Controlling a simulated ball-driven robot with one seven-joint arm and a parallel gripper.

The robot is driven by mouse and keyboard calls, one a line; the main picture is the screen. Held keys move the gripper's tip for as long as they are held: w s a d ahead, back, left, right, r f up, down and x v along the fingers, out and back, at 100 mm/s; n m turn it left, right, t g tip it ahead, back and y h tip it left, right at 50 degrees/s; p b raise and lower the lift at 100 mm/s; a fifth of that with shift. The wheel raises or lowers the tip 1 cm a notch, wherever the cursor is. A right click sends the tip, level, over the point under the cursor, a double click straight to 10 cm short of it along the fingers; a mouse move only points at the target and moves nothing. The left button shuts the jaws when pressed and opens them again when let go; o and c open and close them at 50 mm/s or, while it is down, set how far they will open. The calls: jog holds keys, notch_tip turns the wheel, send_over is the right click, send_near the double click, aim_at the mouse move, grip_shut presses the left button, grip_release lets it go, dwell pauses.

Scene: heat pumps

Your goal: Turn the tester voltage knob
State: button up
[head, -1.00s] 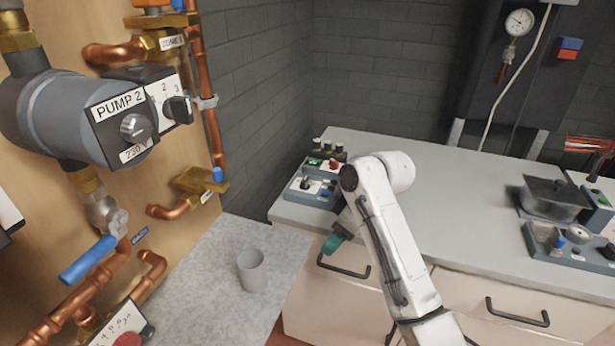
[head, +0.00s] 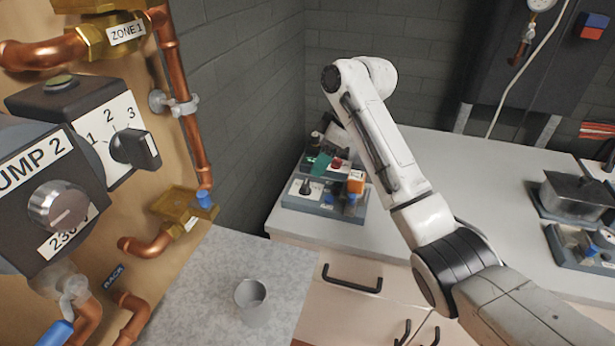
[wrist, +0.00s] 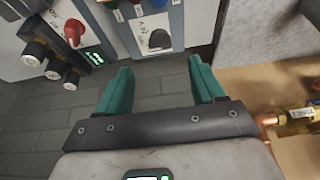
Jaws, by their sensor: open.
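The tester units (head: 324,207) are blue-grey boxes at the left end of the bench. They carry a red knob (head: 337,164) at the back and a black knob (head: 305,187) on a white panel in front. In the wrist view the red knob (wrist: 74,32) sits beside a lit green display (wrist: 94,57), and the black knob (wrist: 158,40) is at top centre. I cannot tell which knob is the voltage one. My gripper (wrist: 158,76) has teal fingers, spread and empty, apart from both knobs. In the head view a teal finger (head: 320,164) shows over the rear unit.
Black terminals (wrist: 45,50) stand beside the display. A grey cup (head: 251,300) stands on the speckled counter (head: 205,290). The pump and copper pipes (head: 182,100) are at left. The middle of the bench top (head: 460,180) is clear. A lidded pot (head: 575,195) stands at right.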

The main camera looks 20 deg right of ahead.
aim_at(307, 184)
jog(key=x, duration=0.9)
jog(key=shift+d+f, duration=0.1)
jog(key=c, duration=1.1)
